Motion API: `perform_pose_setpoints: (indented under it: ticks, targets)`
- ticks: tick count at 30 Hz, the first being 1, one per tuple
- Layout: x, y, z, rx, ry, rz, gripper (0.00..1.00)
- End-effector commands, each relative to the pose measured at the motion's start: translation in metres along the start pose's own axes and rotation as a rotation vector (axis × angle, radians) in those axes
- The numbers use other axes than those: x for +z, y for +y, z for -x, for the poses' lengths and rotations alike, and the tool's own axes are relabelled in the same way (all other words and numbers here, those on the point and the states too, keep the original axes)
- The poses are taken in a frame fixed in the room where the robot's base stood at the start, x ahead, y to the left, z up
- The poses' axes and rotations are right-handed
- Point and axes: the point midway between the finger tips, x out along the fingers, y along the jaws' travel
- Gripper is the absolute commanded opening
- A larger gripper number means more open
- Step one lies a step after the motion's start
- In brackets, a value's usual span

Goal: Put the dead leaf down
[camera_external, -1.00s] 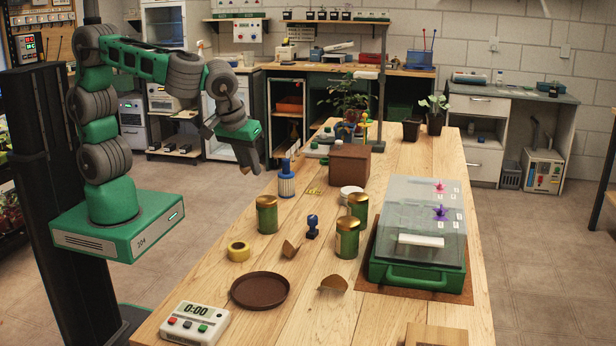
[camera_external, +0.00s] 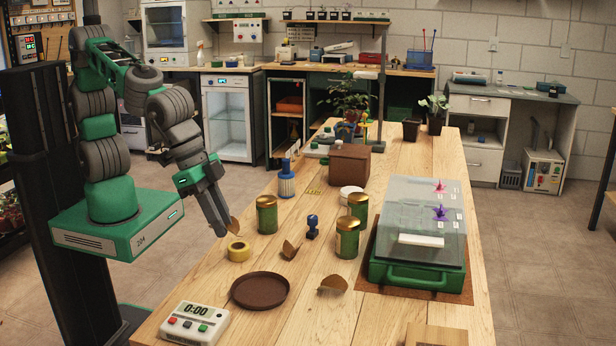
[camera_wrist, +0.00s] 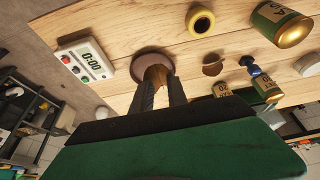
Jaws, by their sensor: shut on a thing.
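My gripper (camera_external: 225,231) is shut on a brown dead leaf (camera_external: 234,226), above the left edge of the wooden bench, just left of the yellow tape roll. In the wrist view the held leaf (camera_wrist: 157,76) shows between my fingertips, in front of a round brown saucer. The saucer (camera_external: 260,291) lies empty on the bench, nearer the camera. Two more brown leaves lie on the bench: one (camera_external: 290,249) behind the saucer to the right, one (camera_external: 333,284) right of the saucer.
The yellow tape roll (camera_external: 239,251), a green tin (camera_external: 267,214) and a blue stamp (camera_external: 313,228) stand near the leaves. A white timer (camera_external: 194,322) lies left of the saucer. A green case (camera_external: 418,275) with a clear lid is at right.

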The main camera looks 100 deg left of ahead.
Motion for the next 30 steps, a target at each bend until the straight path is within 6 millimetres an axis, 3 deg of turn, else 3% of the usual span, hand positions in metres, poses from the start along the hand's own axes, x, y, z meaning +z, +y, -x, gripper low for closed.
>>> perform_pose_setpoints:
  ticks: [4,10,15,20,30]
  targets:
    - [-0.030,0.013,-0.035,-0.004,-0.005,0.003,0.00]
    - [-0.042,0.022,-0.085,-0.003,-0.003,0.004,0.00]
    - [-0.048,0.026,-0.103,-0.002,-0.002,0.004,0.00]
    - [-0.037,0.026,-0.128,-0.003,-0.002,0.004,0.00]
    - [-0.035,0.026,-0.134,-0.002,0.000,0.005,0.00]
